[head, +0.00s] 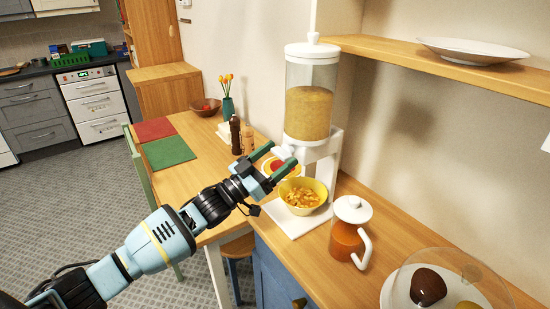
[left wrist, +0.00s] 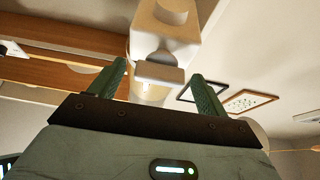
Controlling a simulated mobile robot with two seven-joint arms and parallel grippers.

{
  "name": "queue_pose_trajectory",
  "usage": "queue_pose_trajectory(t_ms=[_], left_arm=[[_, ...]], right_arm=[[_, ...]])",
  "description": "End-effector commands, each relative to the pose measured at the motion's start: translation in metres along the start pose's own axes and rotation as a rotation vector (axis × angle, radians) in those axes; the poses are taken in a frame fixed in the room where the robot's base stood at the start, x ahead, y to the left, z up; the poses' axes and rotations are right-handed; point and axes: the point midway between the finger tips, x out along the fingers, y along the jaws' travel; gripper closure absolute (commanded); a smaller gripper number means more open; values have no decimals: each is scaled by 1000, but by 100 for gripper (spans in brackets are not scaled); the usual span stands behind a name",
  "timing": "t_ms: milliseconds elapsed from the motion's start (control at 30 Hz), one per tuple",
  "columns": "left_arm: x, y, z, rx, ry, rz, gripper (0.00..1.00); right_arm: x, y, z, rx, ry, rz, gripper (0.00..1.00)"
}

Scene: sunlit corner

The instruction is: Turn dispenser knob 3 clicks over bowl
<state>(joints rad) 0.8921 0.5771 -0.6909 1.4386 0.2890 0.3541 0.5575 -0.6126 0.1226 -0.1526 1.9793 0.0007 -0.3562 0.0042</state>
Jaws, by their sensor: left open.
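The cereal dispenser (head: 309,75) is a clear cylinder with a white lid on a white stand, part full of tan cereal. Its white knob (head: 284,153) faces my left gripper (head: 285,151), which is open with green fingers on either side of it. In the left wrist view the pale knob (left wrist: 159,74) shows between the two spread fingertips (left wrist: 160,72); I cannot tell whether they touch it. The yellow bowl (head: 323,186) stands on the dispenser's white base under the outlet and holds orange-yellow flakes. My right gripper is not in view.
A white-lidded jug (head: 349,240) with amber liquid stands right of the bowl, near a glass dome (head: 440,280). A wooden shelf (head: 450,68) with a white plate (head: 472,50) juts out above. Two mills (head: 236,135) stand behind the gripper.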

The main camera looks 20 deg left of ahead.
Motion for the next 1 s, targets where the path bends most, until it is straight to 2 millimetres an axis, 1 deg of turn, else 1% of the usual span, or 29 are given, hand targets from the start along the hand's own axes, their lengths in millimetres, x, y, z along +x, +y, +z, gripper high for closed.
queue_pose_trajectory(t_ms=[100,433,767,1000], left_arm=[[0,0,0,0,0,0,25],[0,0,0,-1,0,0,68],[-1,-1,1,41,-1,18,68],[-1,-2,2,180,-3,74,68]], right_arm=[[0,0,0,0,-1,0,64],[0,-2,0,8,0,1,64],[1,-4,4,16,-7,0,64],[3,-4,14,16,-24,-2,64]])
